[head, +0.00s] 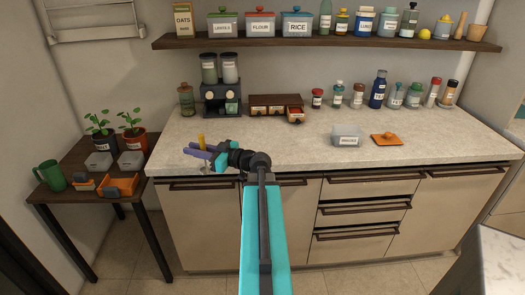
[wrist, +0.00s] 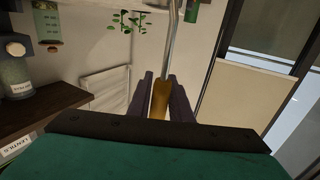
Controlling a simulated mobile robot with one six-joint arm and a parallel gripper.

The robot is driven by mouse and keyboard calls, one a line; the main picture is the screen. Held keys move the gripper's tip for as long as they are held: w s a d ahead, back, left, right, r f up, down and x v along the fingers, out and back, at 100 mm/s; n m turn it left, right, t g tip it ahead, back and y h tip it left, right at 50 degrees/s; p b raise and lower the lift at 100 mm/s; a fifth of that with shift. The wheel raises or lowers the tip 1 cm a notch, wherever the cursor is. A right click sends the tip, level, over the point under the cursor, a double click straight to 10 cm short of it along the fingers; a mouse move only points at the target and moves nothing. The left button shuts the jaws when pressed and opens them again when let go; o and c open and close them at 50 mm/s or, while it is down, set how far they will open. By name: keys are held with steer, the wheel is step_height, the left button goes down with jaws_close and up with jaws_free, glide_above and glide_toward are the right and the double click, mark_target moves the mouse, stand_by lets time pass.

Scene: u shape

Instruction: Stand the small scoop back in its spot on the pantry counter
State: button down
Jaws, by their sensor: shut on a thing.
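My gripper (head: 199,150) is shut on the small scoop over the left front part of the pantry counter (head: 300,150). The scoop's yellow-brown handle (head: 202,139) sticks up between the purple fingers, and a thin metal part seems to hang below them. In the wrist view my gripper (wrist: 161,90) has the handle (wrist: 160,102) between its fingers, with a grey metal shaft (wrist: 170,42) running away from it. The scoop's bowl is not clear in either view. I cannot tell which place on the counter is the scoop's spot.
A grey labelled tub (head: 347,136) and an orange lid (head: 386,139) lie at the counter's right. A dispenser (head: 221,88), small drawers (head: 276,104) with one pulled out, and several jars line the back. The counter's middle front is clear. A dark side table (head: 75,151) stands left.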

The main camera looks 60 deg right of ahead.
steer(key=s+d+r+m+h+b, duration=0.1)
steer(key=s+d+m+h, duration=0.1)
steer(key=s+d, duration=0.6)
steer(key=s+d+r+m+h+b, duration=0.1)
steer(key=s+d+r+m+h, duration=0.1)
steer(key=s+d+h, duration=0.3)
steer(key=s+d+r+m+h+b, duration=0.1)
steer(key=s+d+m+h, duration=0.1)
steer(key=s+d, duration=0.8)
steer(key=shift+s+d+r+m+h, duration=0.35)
steer(key=shift+s+h, duration=0.2)
steer(key=shift+h, duration=0.15)
steer(key=shift+w, duration=0.15)
steer(key=a+f+x, duration=0.1)
steer(key=f+x, duration=0.1)
steer(key=x, duration=1.2)
steer(key=shift+w+p, duration=0.45)
steer(key=shift+a, duration=0.1)
steer(key=shift+w+f, duration=0.3)
steer(key=shift+f, duration=0.65)
steer(key=shift+w+f, duration=0.3)
steer(key=shift+f, duration=0.6)
